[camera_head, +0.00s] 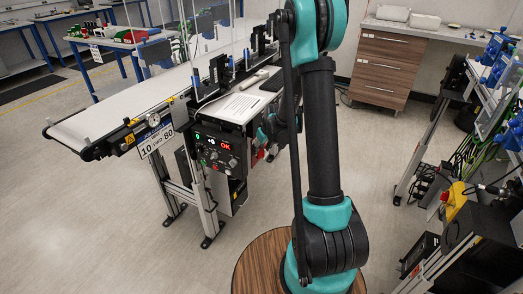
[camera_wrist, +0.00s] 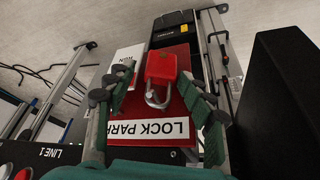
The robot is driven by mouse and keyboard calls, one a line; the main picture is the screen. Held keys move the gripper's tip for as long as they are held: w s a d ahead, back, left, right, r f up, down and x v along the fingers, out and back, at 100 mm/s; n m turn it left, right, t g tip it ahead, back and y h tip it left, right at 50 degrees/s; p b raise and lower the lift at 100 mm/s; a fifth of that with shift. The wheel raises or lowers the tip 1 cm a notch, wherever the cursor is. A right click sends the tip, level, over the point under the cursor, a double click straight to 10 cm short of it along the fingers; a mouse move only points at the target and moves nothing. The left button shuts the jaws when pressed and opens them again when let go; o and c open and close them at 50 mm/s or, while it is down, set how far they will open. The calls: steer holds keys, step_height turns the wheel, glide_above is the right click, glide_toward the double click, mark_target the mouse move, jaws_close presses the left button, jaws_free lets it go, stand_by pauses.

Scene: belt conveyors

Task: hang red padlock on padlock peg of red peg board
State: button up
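The red padlock (camera_wrist: 161,65) shows in the wrist view with its metal shackle (camera_wrist: 157,98) pointing toward the bottom of the picture. It lies over a red board (camera_wrist: 135,130) with a white label reading "LOCK PARK", upside down. I cannot tell whether a peg holds the padlock; no peg shows clearly. My gripper (camera_wrist: 156,75) is open, with one finger on each side of the padlock and a visible gap on both sides. In the head view my gripper is mostly hidden behind my arm, beside the conveyor's control box.
The conveyor (camera_head: 100,118) has a control box (camera_head: 218,150) with buttons on its near side. A dark block (camera_wrist: 280,100) fills the right of the wrist view. A drawer cabinet (camera_head: 387,65) stands behind. Floor at the left front is clear.

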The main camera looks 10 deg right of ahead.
steer(key=shift+r, duration=0.1)
steer(key=v, duration=1.1)
steer(key=s+d+m+h, duration=0.1)
steer(key=s+d+m, duration=0.1)
steer(key=s, duration=1.1)
steer(key=s+d+m, duration=0.2)
steer(key=s, duration=1.2)
steer(key=shift+f+m+h, duration=0.3)
steer(key=shift+m+h, duration=0.1)
steer(key=shift+a, duration=0.1)
steer(key=shift+c, duration=0.5)
